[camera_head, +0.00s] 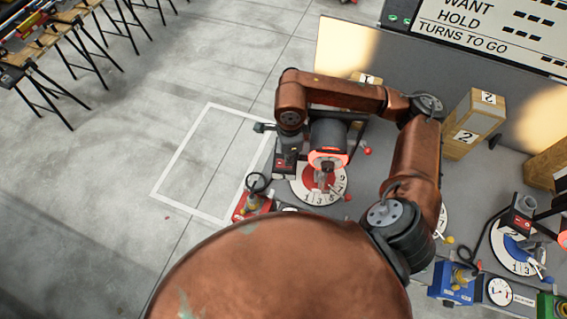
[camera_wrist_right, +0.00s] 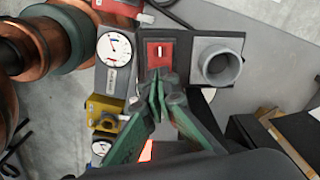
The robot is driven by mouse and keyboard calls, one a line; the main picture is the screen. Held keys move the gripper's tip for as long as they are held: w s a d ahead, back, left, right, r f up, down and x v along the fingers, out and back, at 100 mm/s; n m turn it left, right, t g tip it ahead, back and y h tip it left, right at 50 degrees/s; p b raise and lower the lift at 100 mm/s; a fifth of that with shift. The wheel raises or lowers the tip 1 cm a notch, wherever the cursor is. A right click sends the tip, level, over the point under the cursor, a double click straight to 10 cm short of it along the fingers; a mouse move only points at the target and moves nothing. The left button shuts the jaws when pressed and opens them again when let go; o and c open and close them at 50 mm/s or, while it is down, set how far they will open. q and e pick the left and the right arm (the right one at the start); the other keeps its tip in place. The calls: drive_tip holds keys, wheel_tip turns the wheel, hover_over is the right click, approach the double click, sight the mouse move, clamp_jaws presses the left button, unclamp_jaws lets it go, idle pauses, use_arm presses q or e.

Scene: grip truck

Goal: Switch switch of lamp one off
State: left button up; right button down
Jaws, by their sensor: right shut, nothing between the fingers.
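The switch of lamp one is a red plate (camera_wrist_right: 160,52) with a small white lever on a dark box, in the right wrist view. In the head view this box (camera_head: 283,166) stands left of the red-and-white numbered dial (camera_head: 312,190). Lamp one (camera_head: 328,136) appears as a dark cylinder with a glowing red rim above the dial. My right gripper (camera_wrist_right: 160,77) is shut and empty, with its green fingertips at the plate's lower edge; I cannot tell whether they touch it. In the head view the right gripper (camera_head: 286,151) is partly hidden over the box. My left gripper is not in view.
A grey hollow cylinder (camera_wrist_right: 220,65) stands right of the switch. A round gauge (camera_wrist_right: 115,48) and a yellow box (camera_wrist_right: 103,108) are on the left. A red box (camera_head: 252,206) and a second station's blue dial (camera_head: 515,250) also stand on the table. Numbered crates (camera_head: 472,125) stand behind.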

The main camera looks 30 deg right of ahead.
drive_tip(key=shift+s+a+f+b, duration=0.1)
drive_tip(key=shift+s+f+b, duration=0.15)
drive_tip(key=shift+f, duration=0.25)
drive_tip(key=shift+s+f, duration=0.1)
drive_tip(key=shift+f, duration=0.1)
drive_tip(key=shift+r, duration=0.3)
drive_tip(key=shift+w+r+p, duration=0.2)
drive_tip(key=shift+r+p, duration=0.05)
drive_tip(key=shift+r, duration=0.3)
drive_tip(key=shift+w+r+p, duration=0.15)
drive_tip(key=shift+r+p, duration=0.05)
drive_tip(key=shift+r, duration=0.35)
drive_tip(key=shift+r+p, duration=0.9)
drive_tip(key=shift+r, duration=1.45)
